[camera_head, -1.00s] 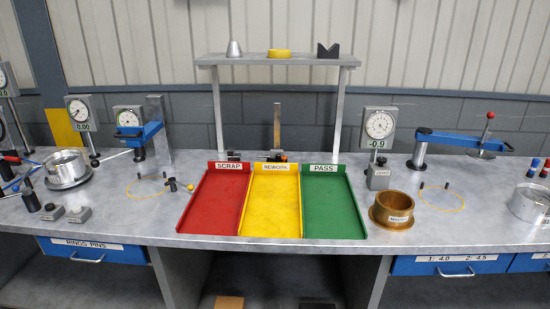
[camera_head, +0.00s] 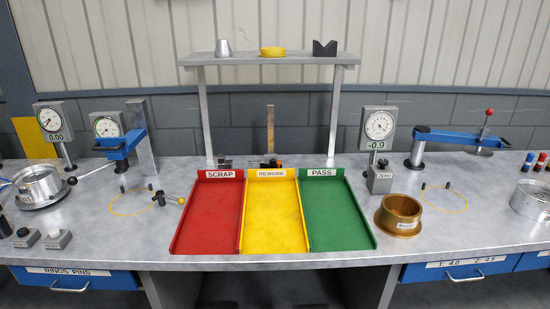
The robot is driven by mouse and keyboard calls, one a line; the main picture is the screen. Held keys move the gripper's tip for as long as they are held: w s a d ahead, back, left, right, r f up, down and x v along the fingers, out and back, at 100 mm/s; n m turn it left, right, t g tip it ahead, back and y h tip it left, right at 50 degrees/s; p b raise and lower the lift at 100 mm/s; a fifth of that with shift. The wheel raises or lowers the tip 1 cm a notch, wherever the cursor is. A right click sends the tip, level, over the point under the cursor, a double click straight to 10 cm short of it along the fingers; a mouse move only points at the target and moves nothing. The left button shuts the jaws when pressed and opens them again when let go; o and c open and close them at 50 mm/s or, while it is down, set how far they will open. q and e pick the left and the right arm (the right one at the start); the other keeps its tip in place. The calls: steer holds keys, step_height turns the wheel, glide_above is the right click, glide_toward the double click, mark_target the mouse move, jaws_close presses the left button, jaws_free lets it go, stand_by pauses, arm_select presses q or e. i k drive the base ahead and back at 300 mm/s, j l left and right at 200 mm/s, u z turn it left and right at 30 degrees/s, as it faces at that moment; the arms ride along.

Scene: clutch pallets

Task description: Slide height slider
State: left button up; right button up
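No part is labelled as a height slider. An upright brass-coloured scale (camera_head: 270,130) stands behind the trays, with a small dark and orange block (camera_head: 272,162) at its foot. At the left, a blue arm (camera_head: 121,146) sits on a thick grey column (camera_head: 142,140), with a dial behind it. At the right, a long blue arm (camera_head: 450,138) with a red knob (camera_head: 489,112) rests on a short post. I cannot tell which of these is the slider. Neither of my grippers shows, and nothing is held in view.
Red scrap (camera_head: 207,215), yellow rework (camera_head: 273,215) and green pass (camera_head: 338,215) trays lie empty. A shelf (camera_head: 268,58) on two legs spans above them. A brass ring (camera_head: 399,214) and gauge (camera_head: 379,127) stand right. A ring (camera_head: 37,186) stands left.

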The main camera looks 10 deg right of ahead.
mark_target(270, 159)
steer(key=i+j+z, duration=0.2)
steer(key=i+j, duration=0.25)
steer(key=i+j+z, duration=0.2)
steer(key=i+j, duration=0.25)
steer(key=j, duration=0.2)
